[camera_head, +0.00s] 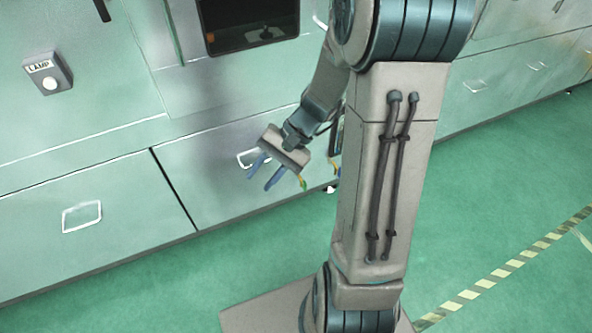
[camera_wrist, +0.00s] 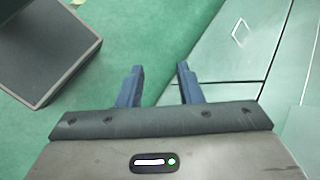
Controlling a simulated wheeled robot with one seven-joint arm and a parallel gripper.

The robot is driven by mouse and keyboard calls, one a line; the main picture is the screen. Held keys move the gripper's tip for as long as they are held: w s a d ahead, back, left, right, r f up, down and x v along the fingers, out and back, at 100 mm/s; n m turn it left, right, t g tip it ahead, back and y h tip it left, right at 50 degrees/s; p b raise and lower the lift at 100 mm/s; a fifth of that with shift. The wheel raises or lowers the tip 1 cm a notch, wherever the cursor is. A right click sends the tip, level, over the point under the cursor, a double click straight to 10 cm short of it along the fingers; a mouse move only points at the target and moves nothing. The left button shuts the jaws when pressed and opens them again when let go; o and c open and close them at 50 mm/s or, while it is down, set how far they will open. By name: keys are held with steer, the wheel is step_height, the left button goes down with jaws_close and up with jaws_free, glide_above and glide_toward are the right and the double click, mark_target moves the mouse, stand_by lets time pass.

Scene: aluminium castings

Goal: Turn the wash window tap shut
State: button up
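I cannot make out the wash window tap in either view. A dark window (camera_head: 245,22) is set in the pale green cabinet front at the top of the head view, cut off by the frame edge; I cannot tell whether it is the wash window. My gripper (camera_head: 259,183) points down in front of a drawer below that window. Its two blue fingers are apart with nothing between them. The wrist view shows the open fingers (camera_wrist: 160,74) too, above green floor and the edge of the cabinet front.
A box marked LAMP with a pale button (camera_head: 50,84) is on the cabinet at the left. Drawers with wire handles (camera_head: 82,216) line the front. Small yellow-green and red bits (camera_head: 302,183) show beside my gripper. Green floor with a striped line (camera_head: 500,273) is clear at the right.

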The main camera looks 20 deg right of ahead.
steer(key=w+d+f+m+t+y+b, duration=0.3)
steer(key=w+f+m+t+y+b, duration=0.25)
steer(key=f, duration=0.65)
steer(key=m+t+h+b, duration=1.1)
steer(key=m+t+h, duration=0.3)
steer(key=m, duration=0.9)
glide_toward(306, 185)
steer(key=shift+g, duration=0.25)
steer(key=w+b, duration=0.3)
steer(key=w, duration=0.8)
steer(key=shift+w+a, duration=0.1)
steer(key=shift+w, duration=0.05)
steer(key=shift+w+r+b, duration=0.1)
steer(key=shift+w+b, duration=0.2)
steer(key=shift+w, duration=0.5)
steer(key=shift+c, duration=0.3)
jaws_close()
